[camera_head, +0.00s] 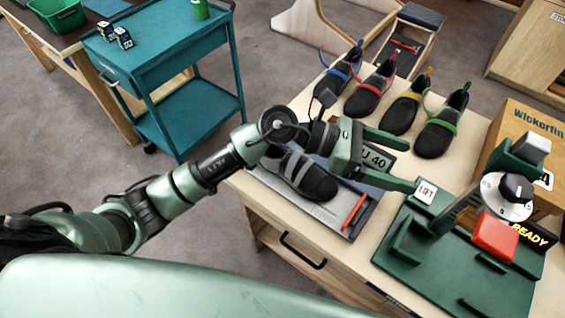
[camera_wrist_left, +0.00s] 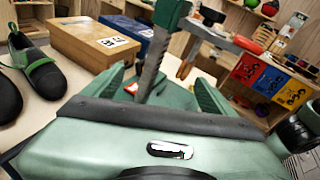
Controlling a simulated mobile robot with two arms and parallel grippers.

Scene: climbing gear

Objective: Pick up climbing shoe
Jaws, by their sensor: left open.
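A black climbing shoe with grey straps (camera_head: 305,176) lies on a grey tray (camera_head: 352,215) on the wooden table, partly hidden behind my left arm. Behind it stand shoes with blue (camera_head: 340,75), red (camera_head: 370,88), yellow (camera_head: 407,105) and green (camera_head: 441,125) trim. The green-trimmed shoe also shows at left in the left wrist view (camera_wrist_left: 37,65). My left gripper (camera_head: 408,164) is open and empty, above the table beside the tray's label, its fingers pointing right. In the left wrist view its fingers (camera_wrist_left: 160,88) are spread apart. My right gripper is not visible.
A green device (camera_head: 450,265) with a toothed post, dial and red block stands at right, close to my left fingertips. A cardboard box (camera_head: 522,120) is behind it. A teal cart (camera_head: 150,60) stands at upper left, with open floor between it and the table.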

